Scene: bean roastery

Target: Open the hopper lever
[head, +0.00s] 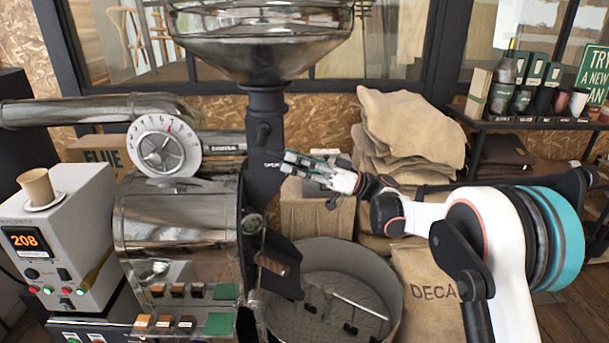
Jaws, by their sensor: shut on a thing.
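The large metal hopper (262,60) stands at the top middle, on a dark neck (265,118) above the roaster drum. My gripper (289,163) reaches in from the right, with its fingers pointing left at the dark chute below the neck. It is shut on the hopper lever there, beside small white lettering. The fingers hide most of the lever, so its exact angle cannot be told.
The shiny roaster drum (175,222) with a dial (163,146) is left of the chute. A round cooling tray (390,275) lies below my gripper. Burlap sacks (410,125) are piled behind my arm.

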